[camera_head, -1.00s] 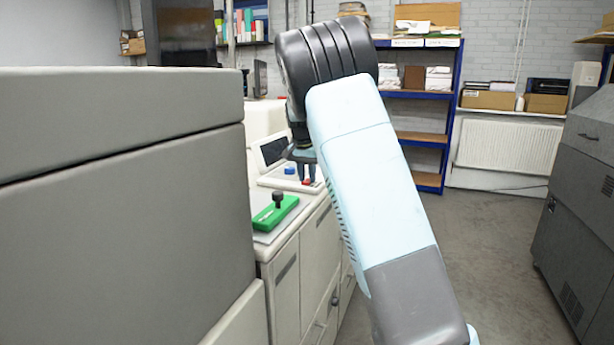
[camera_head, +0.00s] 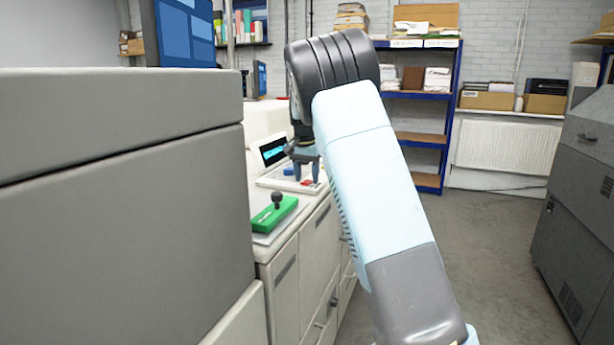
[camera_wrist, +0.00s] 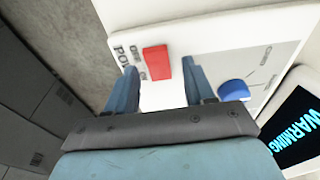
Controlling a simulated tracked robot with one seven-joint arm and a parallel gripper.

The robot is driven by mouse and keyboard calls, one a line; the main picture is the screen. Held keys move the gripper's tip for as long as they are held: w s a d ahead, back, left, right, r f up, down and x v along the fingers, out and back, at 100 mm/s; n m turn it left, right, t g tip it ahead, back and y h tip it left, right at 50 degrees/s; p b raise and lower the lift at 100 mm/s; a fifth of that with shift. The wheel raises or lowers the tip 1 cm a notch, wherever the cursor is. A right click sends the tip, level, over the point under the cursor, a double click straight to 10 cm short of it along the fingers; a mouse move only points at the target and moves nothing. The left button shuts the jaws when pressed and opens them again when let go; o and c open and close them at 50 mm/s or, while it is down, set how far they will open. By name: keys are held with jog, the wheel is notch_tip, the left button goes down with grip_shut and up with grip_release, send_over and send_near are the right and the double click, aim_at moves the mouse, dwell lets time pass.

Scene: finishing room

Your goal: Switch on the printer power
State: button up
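The printer's control panel (camera_wrist: 210,45) is a pale top surface with a red rocker switch (camera_wrist: 156,62) beside printed lettering, partly cut off. The switch also shows in the head view (camera_head: 306,183). A blue knob (camera_wrist: 234,90) is to the right of the switch. The printer's tilted screen (camera_head: 273,152) is lit; in the wrist view it (camera_wrist: 298,125) shows cyan capitals starting "WAR". My gripper (camera_head: 307,172) is above the panel. In the wrist view my gripper (camera_wrist: 162,82) is open and empty, its fingers apart near the switch, with no visible contact.
A green plate with a black knob (camera_head: 274,212) lies on the nearer counter. A big grey cabinet (camera_head: 120,190) fills the left. A wall monitor (camera_head: 185,35) is lit blue. A grey machine (camera_head: 575,210) stands right; clear floor (camera_head: 480,250) lies between.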

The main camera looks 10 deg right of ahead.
aim_at(305, 182)
jog(key=shift+r, duration=0.15)
notch_tip(305, 182, up, 13)
jog(key=s+a, duration=0.1)
jog(key=shift+s+r, duration=0.15)
jog(key=shift+s, duration=0.05)
dwell(0.3)
